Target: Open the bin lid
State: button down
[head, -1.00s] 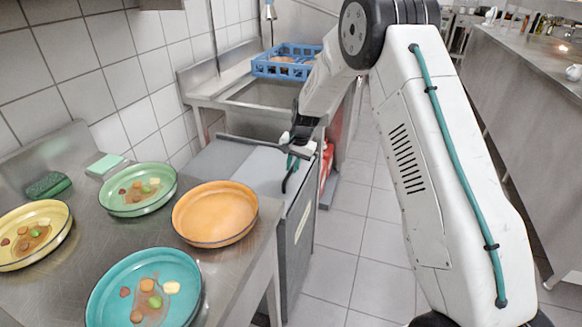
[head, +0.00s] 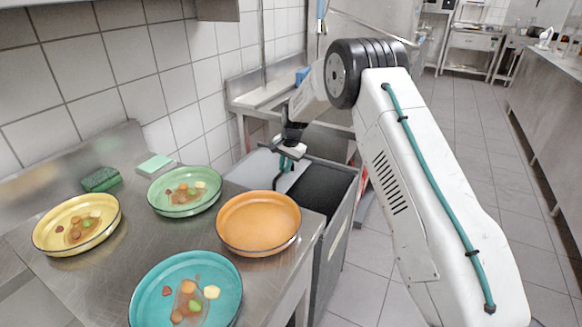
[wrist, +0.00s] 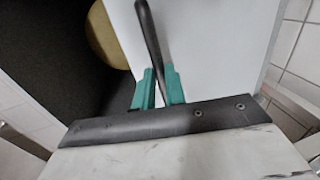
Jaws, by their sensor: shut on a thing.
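The grey bin (head: 337,222) stands beyond the right end of the steel counter. Its dark inside (head: 318,184) shows on the right of its top. The pale lid (head: 256,166) is over to the left of that opening; its exact tilt is hard to tell. In the wrist view the lid (wrist: 205,42) is a white panel beside the dark interior. My gripper (head: 287,164) is at the lid; its teal fingers (wrist: 159,78) are shut on the black lid handle (wrist: 149,32).
An orange plate (head: 258,222) sits at the counter edge near the bin. Green (head: 185,189), yellow (head: 77,223) and teal (head: 186,290) plates hold food scraps. A sponge (head: 155,165) lies behind. Tiled floor (head: 440,150) on the right is clear.

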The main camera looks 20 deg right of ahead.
jog(key=shift+w, duration=0.15)
jog(key=c, duration=1.5)
grip_release()
jog(key=shift+a, duration=0.1)
jog(key=shift+o, duration=0.2)
notch_tip(320, 180, up, 8)
jog(key=s+d, duration=0.1)
jog(key=shift+f, duration=0.15)
